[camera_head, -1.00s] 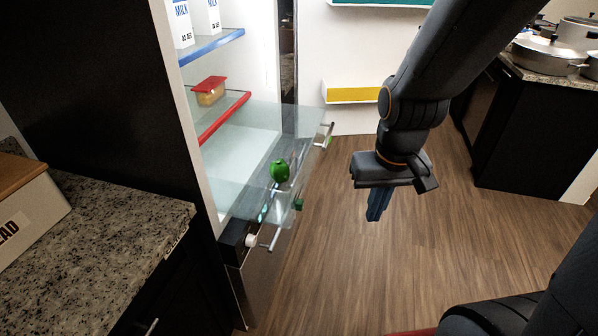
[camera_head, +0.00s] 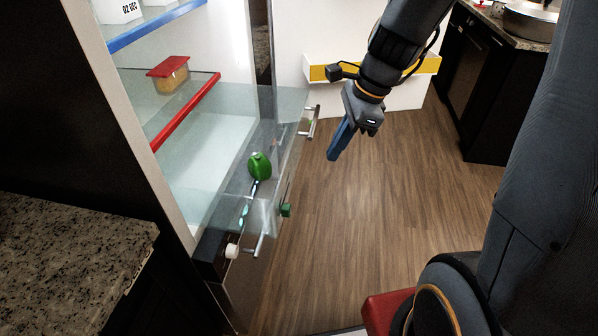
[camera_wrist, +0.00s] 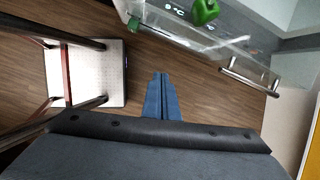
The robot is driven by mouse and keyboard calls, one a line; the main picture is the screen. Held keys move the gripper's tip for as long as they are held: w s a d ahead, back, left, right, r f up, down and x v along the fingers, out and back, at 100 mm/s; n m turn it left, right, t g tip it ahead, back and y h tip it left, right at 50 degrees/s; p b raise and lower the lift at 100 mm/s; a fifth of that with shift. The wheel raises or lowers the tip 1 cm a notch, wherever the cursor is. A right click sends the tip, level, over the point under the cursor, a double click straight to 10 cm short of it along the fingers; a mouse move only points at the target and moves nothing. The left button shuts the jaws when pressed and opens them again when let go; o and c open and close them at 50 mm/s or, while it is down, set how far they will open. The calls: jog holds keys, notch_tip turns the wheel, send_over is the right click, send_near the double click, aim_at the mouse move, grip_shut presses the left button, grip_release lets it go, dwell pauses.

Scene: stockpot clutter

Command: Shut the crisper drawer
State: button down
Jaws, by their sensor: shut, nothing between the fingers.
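The clear crisper drawer (camera_head: 292,150) stands pulled out from the lower part of the open fridge. A metal bar handle (camera_head: 313,122) is on its front near the far end; a bar handle also shows in the wrist view (camera_wrist: 248,77). A green pepper-like item (camera_head: 260,167) shows at the drawer, also in the wrist view (camera_wrist: 205,12); I cannot tell whether it lies inside. A small green knob (camera_head: 286,210) is on the front. My gripper (camera_head: 333,157) has blue fingers, shut and empty, in front of the drawer, to the right of the handle and apart from it.
A second bar handle (camera_head: 260,246) and a white knob (camera_head: 232,251) are at the near end. A red-edged shelf (camera_head: 185,112) with a red-lidded box (camera_head: 170,75) is above. A granite counter (camera_head: 75,240) is at left. Wooden floor (camera_head: 350,230) in front is clear.

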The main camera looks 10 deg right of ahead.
jog(key=w+a+f+m, duration=0.2)
jog(key=w+a+f, duration=0.2)
jog(key=a+f, duration=0.3)
jog(key=shift+w+a+f+m+y, duration=0.15)
jog(key=shift+a+f+m+y, duration=0.2)
jog(key=shift+f, duration=0.8)
jog(key=shift+p, duration=0.3)
